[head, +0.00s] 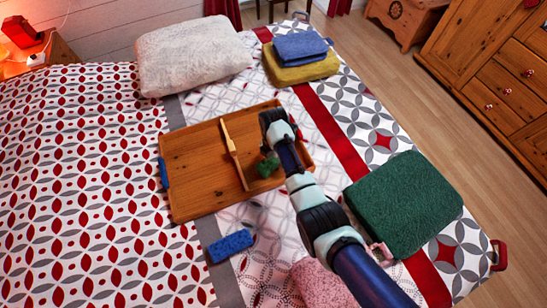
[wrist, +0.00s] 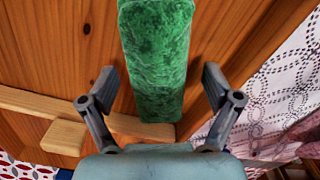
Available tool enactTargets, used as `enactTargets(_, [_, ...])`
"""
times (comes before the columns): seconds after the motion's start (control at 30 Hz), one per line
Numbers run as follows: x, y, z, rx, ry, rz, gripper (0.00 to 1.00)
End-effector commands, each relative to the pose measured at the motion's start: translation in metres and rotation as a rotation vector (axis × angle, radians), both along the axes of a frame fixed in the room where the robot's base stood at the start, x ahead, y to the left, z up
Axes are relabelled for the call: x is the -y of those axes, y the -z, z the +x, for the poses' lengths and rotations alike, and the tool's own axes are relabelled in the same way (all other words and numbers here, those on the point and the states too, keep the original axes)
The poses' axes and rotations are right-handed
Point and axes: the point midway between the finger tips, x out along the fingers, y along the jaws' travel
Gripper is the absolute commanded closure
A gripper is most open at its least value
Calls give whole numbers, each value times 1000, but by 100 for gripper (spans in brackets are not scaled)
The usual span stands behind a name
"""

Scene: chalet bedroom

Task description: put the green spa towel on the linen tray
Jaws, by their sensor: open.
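The green spa towel (wrist: 157,55) is a narrow green block in the wrist view, over the brown wooden floor of the linen tray (wrist: 60,50). My gripper (wrist: 158,75) is open, with one finger on each side of the towel and a gap on both sides. In the head view the linen tray (head: 196,165) lies on the bed with a light wooden divider (head: 235,155) across it. A small part of the green towel (head: 268,166) shows in its right-hand part, beside my arm. My arm hides the rest of the towel and most of the gripper there.
A large dark green folded piece (head: 403,205) lies right of my arm. A blue block (head: 230,245) lies in front of the tray. A pillow (head: 192,55) and stacked blue and yellow pieces (head: 300,58) are behind. Something pink (head: 318,283) is near my arm.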

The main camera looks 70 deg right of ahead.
Motion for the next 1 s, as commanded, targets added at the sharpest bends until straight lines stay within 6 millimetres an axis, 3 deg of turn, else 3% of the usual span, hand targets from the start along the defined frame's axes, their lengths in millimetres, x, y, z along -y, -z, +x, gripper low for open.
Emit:
enactTargets(0.17, [0, -13, 0, 1, 0, -1, 11])
enactTargets(0.5, [1, -95, 1, 3, 0, -3, 11])
enactTargets(0.6, [0, -111, 0, 1, 0, -2, 11])
enactTargets(0.77, [0, -123, 0, 0, 0, 0, 11])
enactTargets(1.0, [0, -124, 0, 0, 0, 0, 11])
